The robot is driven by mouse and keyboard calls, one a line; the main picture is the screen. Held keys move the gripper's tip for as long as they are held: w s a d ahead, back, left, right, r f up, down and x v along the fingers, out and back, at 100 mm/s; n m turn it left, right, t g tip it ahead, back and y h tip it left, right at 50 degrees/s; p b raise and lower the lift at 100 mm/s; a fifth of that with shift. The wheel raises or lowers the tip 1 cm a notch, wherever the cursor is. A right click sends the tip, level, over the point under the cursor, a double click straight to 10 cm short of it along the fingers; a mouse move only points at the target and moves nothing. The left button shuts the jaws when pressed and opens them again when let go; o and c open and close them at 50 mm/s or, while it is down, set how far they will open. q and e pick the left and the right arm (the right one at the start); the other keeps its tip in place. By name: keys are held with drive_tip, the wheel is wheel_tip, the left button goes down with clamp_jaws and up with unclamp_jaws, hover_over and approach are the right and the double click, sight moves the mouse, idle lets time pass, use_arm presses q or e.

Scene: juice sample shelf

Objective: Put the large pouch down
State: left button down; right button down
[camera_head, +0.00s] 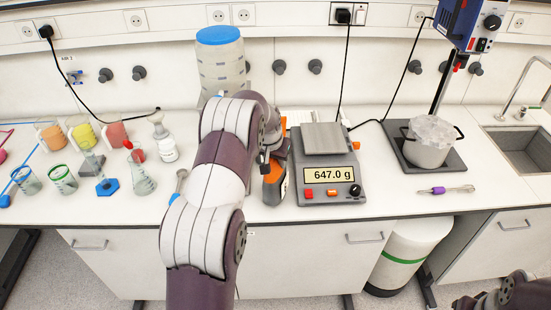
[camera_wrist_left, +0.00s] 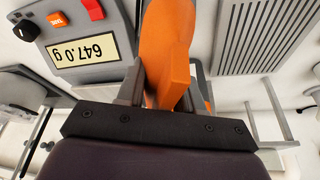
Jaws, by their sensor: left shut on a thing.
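The large pouch (camera_wrist_left: 166,60) shows as an orange body between the fingers of my left gripper (camera_wrist_left: 160,85) in the left wrist view. My left gripper is shut on it. In the head view the pouch (camera_head: 274,188) is orange and dark grey, just left of the balance, partly hidden by my left arm. I cannot tell whether its bottom touches the bench. My right arm shows only at the bottom right corner of the head view, cut off by the frame edge, and its fingers cannot be made out.
The balance (camera_head: 329,190) reads 647.0 g, with its pan (camera_head: 324,139) looking bare. To the right stand a pot (camera_head: 428,150) on a dark stand base, a purple-handled tool (camera_head: 446,190) and a sink (camera_head: 525,150). Several beakers and flasks fill the left. A blue-capped container (camera_head: 221,60) stands behind my arm.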

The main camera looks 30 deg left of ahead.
use_arm(q)
drive_tip(key=shift+w+f, duration=0.1)
drive_tip(key=shift+f, duration=0.45)
drive_tip(key=shift+a, duration=0.1)
use_arm(e)
drive_tip(key=shift+s+a+r, duration=0.15)
drive_tip(key=shift+r, duration=0.2)
drive_tip(key=shift+f, duration=0.15)
use_arm(q)
drive_tip(key=c, duration=0.7)
unclamp_jaws()
drive_tip(key=shift+f, duration=0.15)
